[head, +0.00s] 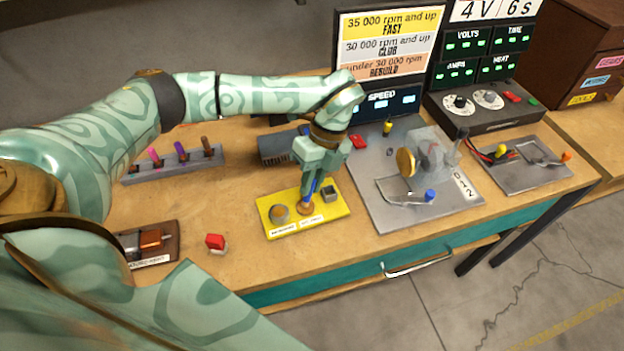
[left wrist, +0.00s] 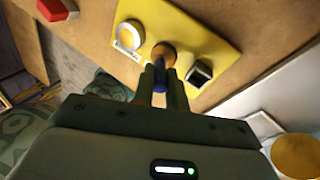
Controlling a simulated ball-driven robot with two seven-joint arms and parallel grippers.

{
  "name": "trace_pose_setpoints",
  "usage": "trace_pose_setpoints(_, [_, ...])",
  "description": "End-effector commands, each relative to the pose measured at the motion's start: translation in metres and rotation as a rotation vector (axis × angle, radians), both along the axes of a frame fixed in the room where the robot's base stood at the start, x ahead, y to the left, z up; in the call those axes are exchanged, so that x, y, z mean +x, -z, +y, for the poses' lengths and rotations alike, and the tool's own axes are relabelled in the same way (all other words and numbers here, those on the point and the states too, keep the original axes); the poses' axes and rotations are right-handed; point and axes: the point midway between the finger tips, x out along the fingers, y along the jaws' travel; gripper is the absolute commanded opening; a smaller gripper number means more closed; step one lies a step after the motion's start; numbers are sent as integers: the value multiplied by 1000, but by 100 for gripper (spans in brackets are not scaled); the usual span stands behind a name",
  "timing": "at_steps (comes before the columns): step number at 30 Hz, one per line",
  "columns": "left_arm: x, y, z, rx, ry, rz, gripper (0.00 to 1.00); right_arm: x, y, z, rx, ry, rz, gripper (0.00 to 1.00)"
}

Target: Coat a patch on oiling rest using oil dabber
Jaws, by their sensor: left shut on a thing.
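The yellow plate of the oiling rest (head: 326,228) lies on the wooden bench and also shows in the left wrist view (left wrist: 213,35). It carries a round pale-rimmed cup (head: 279,213), a round brown piece (head: 304,207) in the middle and a dark square block (head: 329,193). My left gripper (head: 309,190) is above the middle of the plate, pointing down, shut on the blue oil dabber (left wrist: 160,79). The dabber's lower end is at the brown piece; I cannot tell whether it touches or stands in it. My right gripper is not in view.
A grey plate (head: 385,215) with a clear cover and brass disc stands close on the right. A rack (head: 175,165) with coloured pegs is at the back left. A red block (head: 215,242) and a dark motor stand (head: 150,243) lie left of the yellow plate.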

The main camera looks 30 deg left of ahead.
Motion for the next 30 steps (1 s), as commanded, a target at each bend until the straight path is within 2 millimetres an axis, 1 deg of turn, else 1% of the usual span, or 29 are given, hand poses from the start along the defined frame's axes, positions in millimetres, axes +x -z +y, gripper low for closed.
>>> trace_pose_setpoints(30, [-1, 2, 0, 0, 1, 2, 0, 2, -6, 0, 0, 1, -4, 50])
